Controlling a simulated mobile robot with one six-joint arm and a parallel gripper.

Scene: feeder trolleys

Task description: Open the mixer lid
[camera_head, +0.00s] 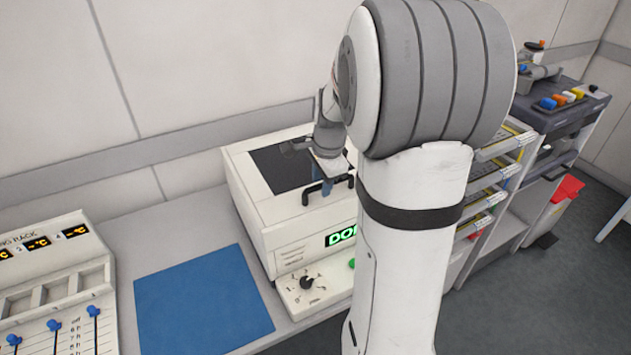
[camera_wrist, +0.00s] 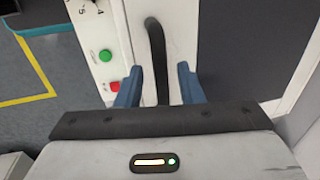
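The mixer (camera_head: 262,225) is a white box with a dark window in its lid (camera_head: 272,172) and a lit green display, partly hidden by my arm. The lid lies closed. A black bar handle (camera_head: 308,195) stands at the lid's front edge. My gripper (camera_head: 326,180) is over this handle, partly hidden by my arm in the head view. In the wrist view the handle (camera_wrist: 155,40) runs between the two blue fingers of my gripper (camera_wrist: 158,72). The fingers are apart, with a gap on each side of the bar.
The mixer's front panel has a dial (camera_head: 306,282), a green button (camera_wrist: 105,56) and a red button (camera_wrist: 115,87). A blue mat (camera_head: 203,300) lies left of the mixer. A rack with blue sliders (camera_head: 55,290) stands far left. Shelves (camera_head: 510,215) stand right, behind my arm.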

